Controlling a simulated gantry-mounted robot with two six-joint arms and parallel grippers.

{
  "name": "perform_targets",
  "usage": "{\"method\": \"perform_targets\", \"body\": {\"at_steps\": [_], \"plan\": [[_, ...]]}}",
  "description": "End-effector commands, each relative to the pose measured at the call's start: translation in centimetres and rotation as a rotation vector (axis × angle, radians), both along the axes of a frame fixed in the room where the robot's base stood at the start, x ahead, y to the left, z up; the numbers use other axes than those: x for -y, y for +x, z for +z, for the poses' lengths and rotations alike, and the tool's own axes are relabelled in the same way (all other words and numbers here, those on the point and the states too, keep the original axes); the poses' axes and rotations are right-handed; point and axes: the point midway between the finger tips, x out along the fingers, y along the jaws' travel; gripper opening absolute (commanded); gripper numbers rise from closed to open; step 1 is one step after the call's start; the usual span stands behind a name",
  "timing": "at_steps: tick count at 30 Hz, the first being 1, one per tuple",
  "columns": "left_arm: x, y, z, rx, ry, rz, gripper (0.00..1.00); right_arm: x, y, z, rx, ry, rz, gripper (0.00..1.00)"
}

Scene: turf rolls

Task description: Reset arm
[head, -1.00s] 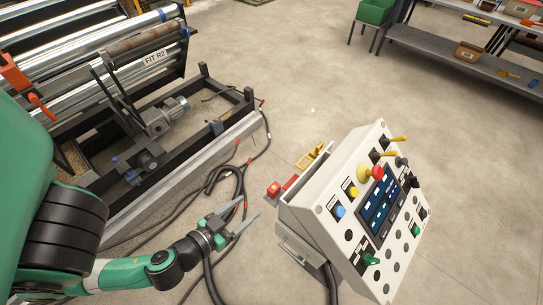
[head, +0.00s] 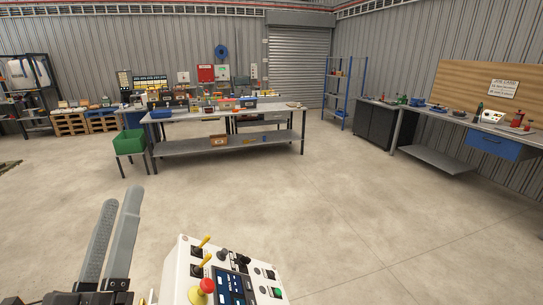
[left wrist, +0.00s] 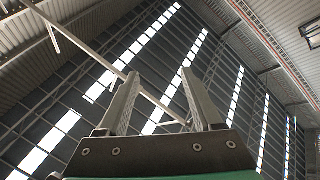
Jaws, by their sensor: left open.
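My left gripper (head: 112,238) is at the lower left of the head view, its two grey fingers pointing up. It is open and empty. In the left wrist view its fingers (left wrist: 158,105) stand apart with nothing between them, against the roof. The white control panel (head: 180,272) is at the bottom of the head view, to the right of the gripper and cut off by the picture edge. It carries a red mushroom button (head: 207,286), yellow-handled levers (head: 204,241) and a screen. My right gripper is not in view.
A long grey workbench (head: 225,113) with boxes stands across the floor, with a green bin (head: 129,142) at its left end. Another bench (head: 460,128) runs along the right wall. A blue rack (head: 342,92) stands by the roller door (head: 298,66). The concrete floor between is clear.

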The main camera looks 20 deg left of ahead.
Motion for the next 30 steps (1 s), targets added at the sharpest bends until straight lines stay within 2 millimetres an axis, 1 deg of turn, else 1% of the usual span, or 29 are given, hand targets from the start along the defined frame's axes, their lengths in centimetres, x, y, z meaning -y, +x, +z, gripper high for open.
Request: {"method": "perform_targets", "body": {"at_steps": [1, 2, 3, 5, 6, 7, 8, 10, 11, 12, 13, 15, 17, 20, 21, 23, 24, 26, 27, 30], "plan": [[0.5, -0.5, 3.0, 0.056, 0.028, -0.015, 0.67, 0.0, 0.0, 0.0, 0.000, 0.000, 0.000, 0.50], [0.9, -0.8, 4.6, 0.083, 0.051, -0.025, 0.67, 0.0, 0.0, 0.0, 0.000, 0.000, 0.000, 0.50], [1.5, -1.3, 6.6, 0.118, 0.083, -0.035, 0.67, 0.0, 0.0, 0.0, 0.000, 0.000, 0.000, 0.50], [2.4, -2.1, 9.3, 0.166, 0.142, -0.048, 0.67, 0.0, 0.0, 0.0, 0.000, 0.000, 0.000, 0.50], [3.3, -2.8, 11.1, 0.195, 0.190, -0.056, 0.67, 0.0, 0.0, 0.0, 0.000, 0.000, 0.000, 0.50], [4.0, -3.2, 12.2, 0.214, 0.236, -0.062, 0.67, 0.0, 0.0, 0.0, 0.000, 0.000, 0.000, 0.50], [4.9, -3.3, 12.8, 0.218, 0.288, -0.066, 0.67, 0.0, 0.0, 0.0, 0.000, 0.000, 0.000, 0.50], [6.6, -2.9, 12.3, 0.193, 0.408, -0.060, 0.67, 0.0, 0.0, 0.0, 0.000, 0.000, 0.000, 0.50], [7.1, -2.8, 12.2, 0.187, 0.460, -0.042, 0.67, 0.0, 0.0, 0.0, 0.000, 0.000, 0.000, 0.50], [7.2, -2.8, 12.2, 0.174, 0.528, 0.013, 0.67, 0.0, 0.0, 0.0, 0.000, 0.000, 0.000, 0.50], [7.1, -2.9, 14.5, 0.174, 0.536, 0.023, 0.67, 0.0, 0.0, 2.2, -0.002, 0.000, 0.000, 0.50], [7.1, -2.9, 17.4, 0.174, 0.530, 0.020, 0.67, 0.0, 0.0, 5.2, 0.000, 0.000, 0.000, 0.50], [7.1, -2.8, 19.5, 0.174, 0.530, 0.020, 0.67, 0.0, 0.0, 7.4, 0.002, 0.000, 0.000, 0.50], [7.1, -2.8, 23.6, 0.173, 0.529, 0.019, 0.67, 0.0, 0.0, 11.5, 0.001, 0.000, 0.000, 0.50], [7.1, -2.8, 25.5, 0.173, 0.529, 0.019, 0.67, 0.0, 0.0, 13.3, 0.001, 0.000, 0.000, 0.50], [7.1, -2.8, 28.4, 0.173, 0.529, 0.019, 0.67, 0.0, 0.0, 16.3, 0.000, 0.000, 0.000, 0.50], [7.1, -2.8, 30.5, 0.172, 0.528, 0.020, 0.67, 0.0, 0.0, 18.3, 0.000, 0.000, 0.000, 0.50], [7.1, -2.8, 33.6, 0.172, 0.528, 0.020, 0.67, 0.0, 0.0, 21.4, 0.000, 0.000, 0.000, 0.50], [7.1, -2.8, 35.5, 0.171, 0.528, 0.019, 0.67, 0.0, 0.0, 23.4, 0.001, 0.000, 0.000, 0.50], [7.1, -2.8, 39.5, 0.171, 0.528, 0.019, 0.67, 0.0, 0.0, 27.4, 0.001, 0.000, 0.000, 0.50]]}}
